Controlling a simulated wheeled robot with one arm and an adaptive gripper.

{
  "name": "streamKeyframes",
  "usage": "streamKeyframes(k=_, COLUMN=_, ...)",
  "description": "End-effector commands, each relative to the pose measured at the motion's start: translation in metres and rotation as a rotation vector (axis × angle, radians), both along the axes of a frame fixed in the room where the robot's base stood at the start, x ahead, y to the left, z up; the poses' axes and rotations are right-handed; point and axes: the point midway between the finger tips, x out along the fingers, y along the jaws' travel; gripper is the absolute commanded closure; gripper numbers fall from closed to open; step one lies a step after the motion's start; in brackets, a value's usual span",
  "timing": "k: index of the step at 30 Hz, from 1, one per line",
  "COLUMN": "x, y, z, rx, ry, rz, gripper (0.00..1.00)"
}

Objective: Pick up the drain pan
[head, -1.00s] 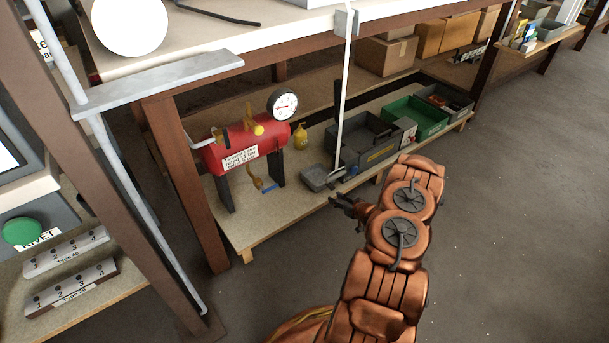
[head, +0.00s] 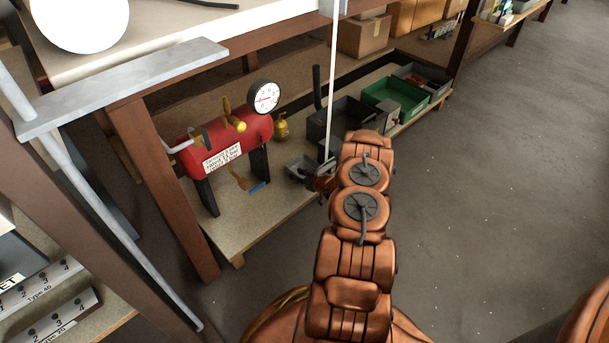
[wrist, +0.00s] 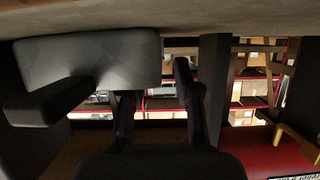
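The drain pan (head: 300,167) is a small, shallow grey tray on the low shelf, between the red tank and the dark grey crate. My gripper (head: 318,186) is at its near right side, partly hidden by my own arm. In the wrist view, which is upside down, a large grey body that looks like the pan (wrist: 90,58) fills the upper left. My gripper's fingers (wrist: 158,95) are apart there. The grey body covers the left fingertip, and its right edge lies between the fingers. I cannot tell whether they touch it.
The red tank (head: 228,144) with a gauge stands on the shelf left of the pan. A dark grey crate (head: 345,118) and a green crate (head: 397,95) stand behind to the right. A thin white pole (head: 332,80) rises close by my gripper. Open floor lies to the right.

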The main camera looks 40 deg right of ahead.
Motion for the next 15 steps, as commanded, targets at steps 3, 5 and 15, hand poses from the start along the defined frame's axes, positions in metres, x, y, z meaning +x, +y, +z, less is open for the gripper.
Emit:
streamKeyframes(k=3, x=0.014, y=0.001, z=-0.008, rx=0.000, ry=-0.001, rz=0.003, gripper=0.68)
streamKeyframes(k=5, x=0.017, y=0.001, z=-0.008, rx=0.001, ry=-0.001, rz=0.003, gripper=0.68)
streamKeyframes(k=15, x=0.018, y=0.002, z=-0.007, rx=0.002, ry=0.000, rz=0.002, gripper=0.81)
